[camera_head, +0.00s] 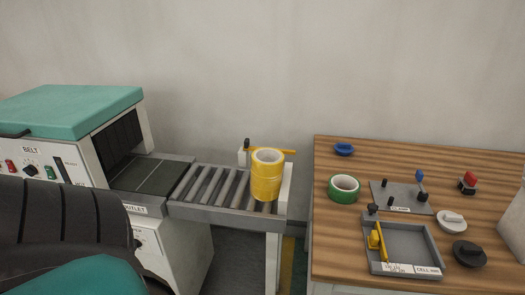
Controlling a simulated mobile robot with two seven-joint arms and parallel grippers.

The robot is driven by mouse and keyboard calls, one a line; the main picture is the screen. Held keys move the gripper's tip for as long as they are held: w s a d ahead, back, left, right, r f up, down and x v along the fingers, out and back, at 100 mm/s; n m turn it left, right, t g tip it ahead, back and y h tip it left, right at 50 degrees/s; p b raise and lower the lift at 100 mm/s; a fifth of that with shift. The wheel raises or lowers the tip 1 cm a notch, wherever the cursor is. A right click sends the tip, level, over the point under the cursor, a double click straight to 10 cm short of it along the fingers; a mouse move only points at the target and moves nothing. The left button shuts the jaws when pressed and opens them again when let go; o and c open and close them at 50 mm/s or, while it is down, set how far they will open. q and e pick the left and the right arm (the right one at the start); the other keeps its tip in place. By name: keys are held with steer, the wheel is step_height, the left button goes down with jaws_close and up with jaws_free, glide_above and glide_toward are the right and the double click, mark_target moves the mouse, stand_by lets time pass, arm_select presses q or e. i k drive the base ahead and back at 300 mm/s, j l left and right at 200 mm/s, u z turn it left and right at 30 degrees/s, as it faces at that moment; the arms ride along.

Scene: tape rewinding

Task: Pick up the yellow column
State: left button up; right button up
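The yellow column (266,181) looks like an upright stack of yellow tape rolls with an open hollow top. It stands at the right end of the roller conveyor (190,211). A yellow bar shows behind its top, against a small white post. Neither of my grippers shows in the head view.
A teal-topped belt machine (75,108) stands at the left and feeds the conveyor. A wooden table (350,229) at the right holds a green tape roll (344,198), a grey tray (436,247) and small parts. A dark ribbed shape (60,230) fills the lower left.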

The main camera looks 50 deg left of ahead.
mark_target(266, 174)
steer(key=i+j, duration=0.15)
steer(key=j, duration=0.2)
steer(key=i+j, duration=0.1)
steer(key=j, duration=0.3)
steer(key=i+j, duration=0.15)
steer(key=j, duration=0.2)
